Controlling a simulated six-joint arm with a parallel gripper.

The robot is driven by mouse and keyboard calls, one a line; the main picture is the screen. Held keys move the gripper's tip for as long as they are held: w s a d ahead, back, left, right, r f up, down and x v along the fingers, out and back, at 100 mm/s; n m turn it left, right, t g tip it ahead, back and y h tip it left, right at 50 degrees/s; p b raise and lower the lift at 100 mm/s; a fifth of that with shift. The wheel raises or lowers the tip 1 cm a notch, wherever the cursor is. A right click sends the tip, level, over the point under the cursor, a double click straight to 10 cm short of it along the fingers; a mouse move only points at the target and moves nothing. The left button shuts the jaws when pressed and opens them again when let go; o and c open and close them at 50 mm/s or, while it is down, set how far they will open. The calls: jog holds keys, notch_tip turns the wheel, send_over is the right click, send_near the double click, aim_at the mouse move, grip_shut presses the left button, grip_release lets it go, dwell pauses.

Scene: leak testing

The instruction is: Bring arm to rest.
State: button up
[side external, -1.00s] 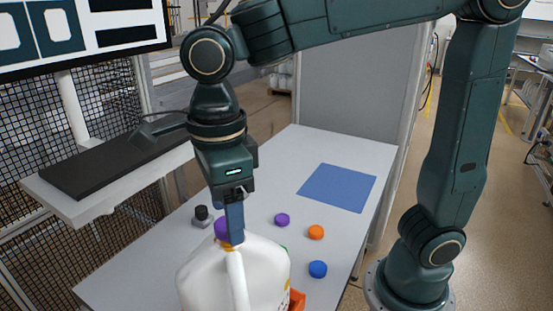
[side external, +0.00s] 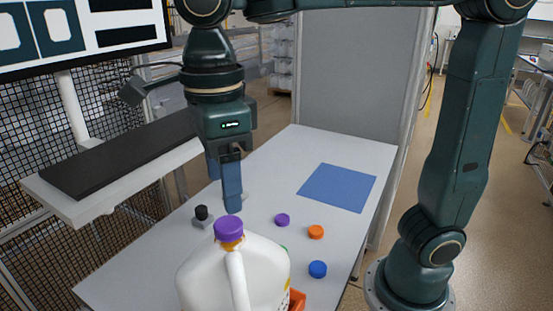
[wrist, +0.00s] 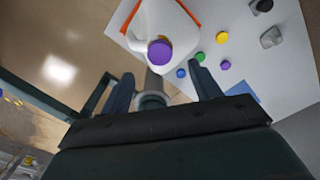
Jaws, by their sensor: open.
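My gripper (side external: 224,190) is open and empty, above and behind the jug in the side view. Its two blue fingers also show apart in the wrist view (wrist: 158,88). A white jug (side external: 225,275) stands upright at the near end of the table, and it shows in the wrist view (wrist: 168,22) too. A purple cap (side external: 229,229) sits on its neck, and the cap shows in the wrist view (wrist: 159,52). The fingers are clear of the cap. The jug's lower part is cut off by the side view's edge.
On the table lie a purple cap (side external: 282,220), an orange cap (side external: 316,232) and a blue cap (side external: 318,269). A blue mat (side external: 338,187) lies bare at the far right. A small black-knobbed device (side external: 202,217) stands left of the gripper. An orange edge (side external: 297,300) shows beside the jug.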

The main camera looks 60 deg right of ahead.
dwell(0.4)
jog(key=shift+d+n, duration=0.6)
jog(key=shift+d, duration=0.05)
jog(key=s+d+f+n+t, duration=0.2)
jog(key=s+d+f+n, duration=0.1)
jog(key=d+n, duration=0.6)
jog(key=s+d+f+n+t, duration=0.3)
jog(key=s+d+n, duration=0.3)
jog(key=n, duration=0.9)
jog(key=shift+d+t, duration=0.3)
jog(key=shift+d, duration=1.05)
jog(key=shift+w+a+r+n+g+y, duration=0.7)
jog(key=shift+w+a+r+n, duration=0.45)
jog(key=shift+a+r+n, duration=1.15)
jog(key=shift+w+a+r+n+g+y, duration=0.7)
jog(key=shift+w+a+r+n, duration=0.45)
jog(key=shift+a+r+n, duration=1.1)
jog(key=shift+w+a+r+n+g+y, duration=0.65)
jog(key=shift+w+a+r+n, duration=0.75)
jog(key=shift+a+n, duration=1)
